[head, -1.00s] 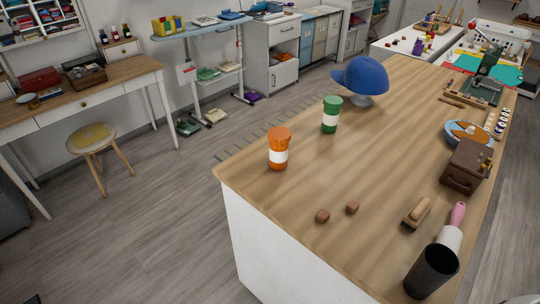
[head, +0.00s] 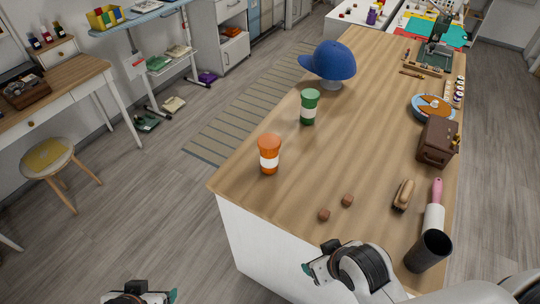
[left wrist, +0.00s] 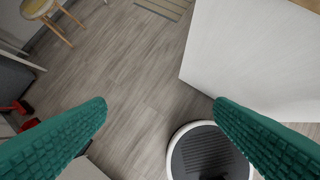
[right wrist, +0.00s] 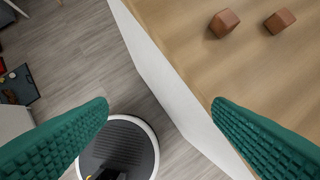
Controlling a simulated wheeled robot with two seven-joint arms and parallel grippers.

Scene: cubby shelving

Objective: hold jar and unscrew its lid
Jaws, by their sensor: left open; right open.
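An orange jar (head: 269,154) with an orange lid and white label stands upright near the left edge of the wooden worktop. A green jar (head: 310,106) with a green lid and white label stands upright behind it. My left gripper (left wrist: 160,115) is open and empty over the floor, left of the worktop; it shows at the bottom of the head view. My right gripper (right wrist: 160,115) is open and empty near the worktop's front edge, well short of both jars. Neither jar shows in the wrist views.
Two small brown blocks (head: 324,215) lie on the worktop (head: 300,180) in front of the orange jar. A blue cap (head: 333,60) on a stand is behind the green jar. A black cup (head: 428,251), brush (head: 404,194) and brown box (head: 437,142) line the right side.

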